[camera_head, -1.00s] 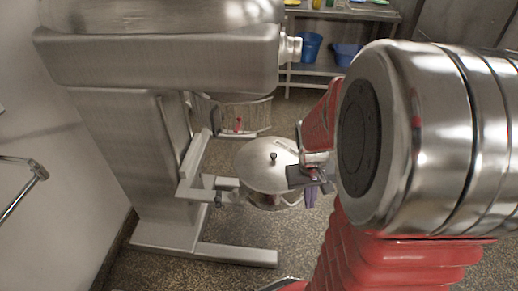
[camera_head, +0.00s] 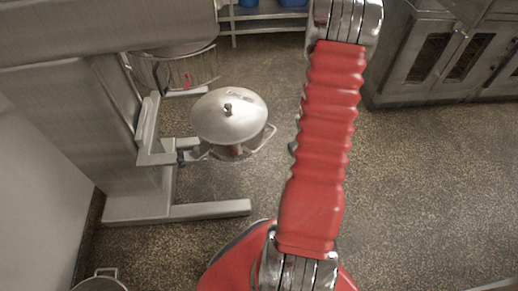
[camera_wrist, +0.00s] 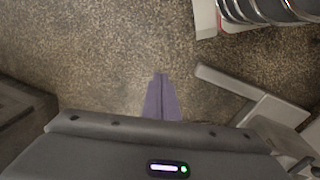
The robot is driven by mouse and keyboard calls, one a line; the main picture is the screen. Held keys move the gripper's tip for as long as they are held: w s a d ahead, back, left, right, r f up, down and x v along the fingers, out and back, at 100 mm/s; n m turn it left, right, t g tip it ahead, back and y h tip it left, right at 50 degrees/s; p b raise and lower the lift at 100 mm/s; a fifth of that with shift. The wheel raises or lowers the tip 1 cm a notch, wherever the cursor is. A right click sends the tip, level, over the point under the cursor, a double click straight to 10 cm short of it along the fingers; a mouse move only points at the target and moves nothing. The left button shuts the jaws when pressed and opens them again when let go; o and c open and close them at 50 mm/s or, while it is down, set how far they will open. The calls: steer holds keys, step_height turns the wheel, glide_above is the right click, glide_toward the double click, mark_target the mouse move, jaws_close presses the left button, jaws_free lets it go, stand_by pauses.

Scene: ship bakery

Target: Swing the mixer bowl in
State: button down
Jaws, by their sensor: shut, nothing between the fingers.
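The steel mixer (camera_head: 158,150) stands at the left in the head view, with its head at the top left. The mixer bowl (camera_head: 238,152), under a domed lid (camera_head: 228,115) with a dark knob, sits on a bracket (camera_head: 165,157) from the mixer's column. The bowl is out to the front right of the wire guard (camera_head: 188,72) that hangs below the mixer head. My gripper is out of the head view. In the wrist view, its purple fingers (camera_wrist: 161,98) are together and empty above speckled floor.
My red arm crosses the head view right of the bowl, apart from it. Steel ovens or cabinets (camera_head: 430,60) stand at the top right. A shelf with blue tubs (camera_head: 245,3) is at the back. A pot (camera_head: 100,282) is at the bottom left. Floor between bowl and cabinets is clear.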

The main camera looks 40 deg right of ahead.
mark_target(255, 143)
step_height(255, 143, down, 22)
steer(key=n+t, duration=0.2)
steer(key=t, duration=0.4)
steer(key=w+a+t+y, duration=0.1)
steer(key=w+a+t, duration=0.3)
steer(key=t, duration=0.1)
steer(key=w+r+n+t, duration=0.2)
steer(key=r+t, duration=0.5)
steer(key=r, duration=0.5)
steer(key=shift+w+a, duration=0.25)
steer(key=shift+w, duration=0.55)
steer(key=shift+w+r, duration=0.1)
steer(key=shift+w+d, duration=0.15)
steer(key=shift+w, duration=6.8)
